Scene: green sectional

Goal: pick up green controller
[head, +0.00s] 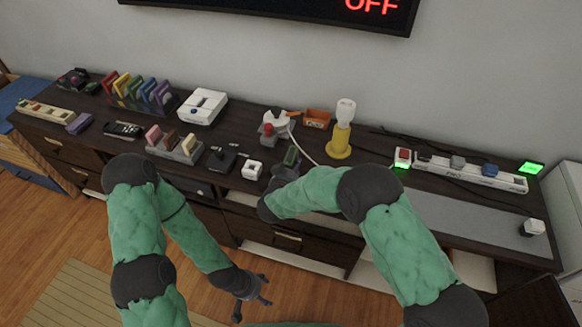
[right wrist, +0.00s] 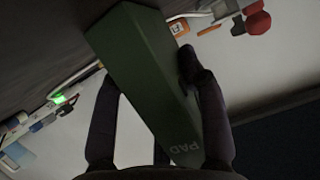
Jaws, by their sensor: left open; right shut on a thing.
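The green controller (head: 291,157) is a dark green block near the front edge of the cabinet top, left of the yellow lamp. In the right wrist view the green controller (right wrist: 148,75) is a long block lettered "PAD", between the two dark fingers. My right gripper (right wrist: 155,95) is shut on it. In the head view my right gripper (head: 283,174) is partly hidden by its own arm. Whether the controller is clear of the cabinet top I cannot tell. My left gripper (head: 254,298) is open and empty, low in front of the cabinet.
A yellow lamp (head: 340,140) stands right of the controller, with a white cable beside it. A white cube (head: 252,169) and a dark joystick (head: 222,159) lie to its left. A power strip (head: 460,170) lies at the right. A grey mat (head: 470,222) has free room.

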